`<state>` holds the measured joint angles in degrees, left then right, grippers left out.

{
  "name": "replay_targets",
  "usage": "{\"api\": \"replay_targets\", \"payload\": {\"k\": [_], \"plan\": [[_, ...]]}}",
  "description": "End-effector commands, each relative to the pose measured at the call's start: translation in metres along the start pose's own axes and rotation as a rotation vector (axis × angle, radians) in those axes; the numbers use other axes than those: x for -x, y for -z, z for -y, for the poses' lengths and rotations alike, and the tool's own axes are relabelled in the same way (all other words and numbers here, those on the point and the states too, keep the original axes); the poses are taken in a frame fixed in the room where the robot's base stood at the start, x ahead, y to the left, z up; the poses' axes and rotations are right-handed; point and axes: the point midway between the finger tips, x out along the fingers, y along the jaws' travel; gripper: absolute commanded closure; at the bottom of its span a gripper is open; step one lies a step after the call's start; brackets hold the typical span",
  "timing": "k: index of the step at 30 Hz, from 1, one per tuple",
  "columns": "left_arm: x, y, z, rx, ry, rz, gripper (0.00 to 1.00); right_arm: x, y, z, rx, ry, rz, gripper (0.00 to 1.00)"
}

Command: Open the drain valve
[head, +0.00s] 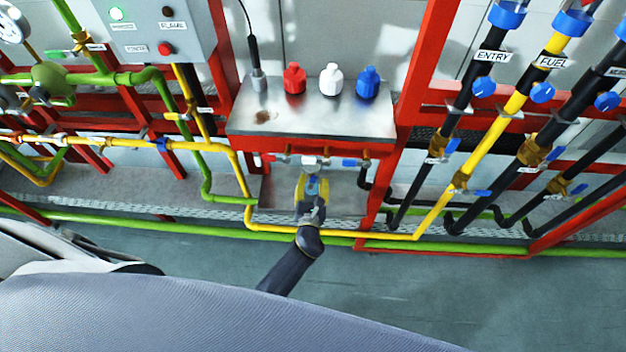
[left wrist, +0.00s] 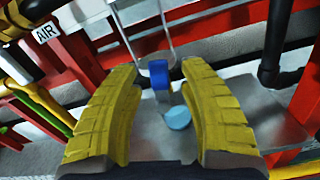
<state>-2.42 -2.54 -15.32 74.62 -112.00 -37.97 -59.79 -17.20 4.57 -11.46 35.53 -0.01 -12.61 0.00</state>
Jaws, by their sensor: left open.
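A blue valve handle (left wrist: 160,75) stands upright in the left wrist view, between the fingertips of my left gripper (left wrist: 160,90). No label on it can be read, so I cannot tell for sure that it is the drain valve. In the head view my left gripper (head: 312,186) is below the front edge of the metal shelf, its yellow fingers open. Whether the fingers touch the handle cannot be told. A pale blue round thing (left wrist: 178,118) shows just below the handle. My right gripper is not in view.
The metal shelf (head: 310,120) carries red (head: 295,78), white (head: 331,79) and blue (head: 367,83) bottles. Another blue handle (head: 350,162) is right of the gripper. Yellow pipe (head: 340,233) runs below. A red post (head: 400,130) stands to the right.

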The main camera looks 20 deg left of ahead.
Motion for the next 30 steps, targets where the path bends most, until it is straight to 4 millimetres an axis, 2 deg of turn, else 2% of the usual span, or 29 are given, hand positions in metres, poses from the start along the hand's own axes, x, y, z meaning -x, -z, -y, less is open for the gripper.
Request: {"api": "replay_targets", "payload": {"k": [6,16,27,30], "plan": [[-0.0094,0.0,-0.0001,0.001,0.0,0.0,0.58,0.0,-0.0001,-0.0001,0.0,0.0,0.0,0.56],[-0.0101,0.0002,-0.0001,0.001,0.0,-0.001,0.57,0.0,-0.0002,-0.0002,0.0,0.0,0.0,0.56],[-0.0099,0.0003,-0.0001,0.001,0.0,-0.001,1.0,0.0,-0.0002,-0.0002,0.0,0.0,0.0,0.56],[-0.0099,0.0003,-0.0001,0.001,0.0,-0.001,1.0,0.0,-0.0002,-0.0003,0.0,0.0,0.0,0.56]]}}
